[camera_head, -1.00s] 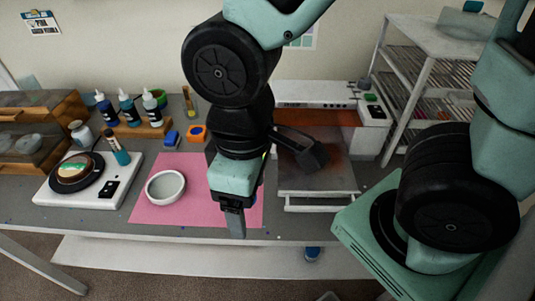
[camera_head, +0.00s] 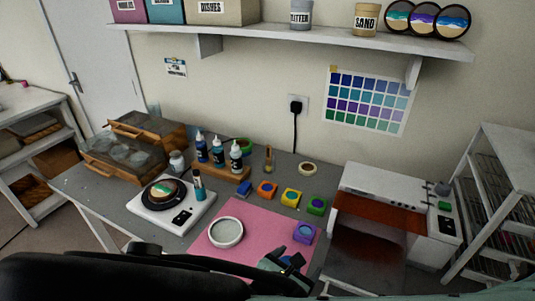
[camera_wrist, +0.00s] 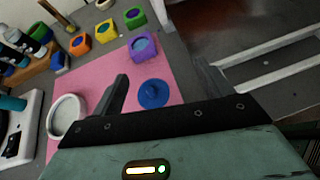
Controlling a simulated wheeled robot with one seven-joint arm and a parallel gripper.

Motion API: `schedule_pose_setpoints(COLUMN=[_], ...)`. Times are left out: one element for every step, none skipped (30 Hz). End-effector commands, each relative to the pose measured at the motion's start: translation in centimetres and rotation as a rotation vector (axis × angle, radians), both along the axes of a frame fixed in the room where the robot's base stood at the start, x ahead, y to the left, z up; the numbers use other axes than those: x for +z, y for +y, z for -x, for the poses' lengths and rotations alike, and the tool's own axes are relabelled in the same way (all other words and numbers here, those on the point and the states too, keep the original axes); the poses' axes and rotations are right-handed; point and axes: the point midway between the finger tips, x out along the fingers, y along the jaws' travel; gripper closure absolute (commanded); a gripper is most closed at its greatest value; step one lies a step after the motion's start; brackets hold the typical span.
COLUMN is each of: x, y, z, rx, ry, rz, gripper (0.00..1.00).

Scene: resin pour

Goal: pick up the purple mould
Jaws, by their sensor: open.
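The purple mould (camera_head: 304,232) is a small square block with a bluish round hollow, sitting on the right part of the pink mat (camera_head: 208,246). A blue disc (camera_wrist: 153,93) lies on the mat between the fingers.
A round white dish (camera_head: 226,232) sits on the mat, left of the mould. Blue (camera_head: 244,189), orange (camera_head: 266,189), yellow (camera_head: 291,197) and green (camera_head: 317,205) moulds stand behind the mat. An oven with an open tray (camera_head: 365,262) stands to the right.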

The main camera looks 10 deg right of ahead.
Motion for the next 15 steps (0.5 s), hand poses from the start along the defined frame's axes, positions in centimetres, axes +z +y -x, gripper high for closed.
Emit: schedule_pose_setpoints(x=[0.1, 0.1, 0.1, 0.1, 0.1, 0.0, -0.2, -0.3, -0.6, -0.9, -1.2, -1.6, -1.9, -2.2, -2.5], y=[0.4, 0.7, 1.0, 1.2, 1.3, 1.4, 1.3, 1.2, 0.9, 0.7, 0.4, -0.1, -0.4, -0.8, -1.3], z=[-0.4, -0.6, -0.9, -1.0, -1.2, -1.4, -1.6, -1.9, -2.3, -2.6, -3.0, -3.6, -4.1, -4.6, -5.2], rx=[0.055, 0.082, 0.112, 0.131, 0.145, 0.159, 0.166, 0.170, 0.172, 0.172, 0.172, 0.171, 0.171, 0.170, 0.169], ry=[-0.012, -0.019, -0.026, -0.029, -0.032, -0.037, -0.039, -0.041, -0.041, -0.041, -0.041, -0.041, -0.041, -0.041, -0.040], rz=[0.037, 0.056, 0.075, 0.088, 0.098, 0.107, 0.112, 0.116, 0.118, 0.118, 0.119, 0.118, 0.118, 0.118, 0.119], gripper=[0.22, 0.22, 0.22, 0.22, 0.22, 0.22, 0.22, 0.22, 0.22, 0.22, 0.22, 0.22, 0.22, 0.22, 0.22])
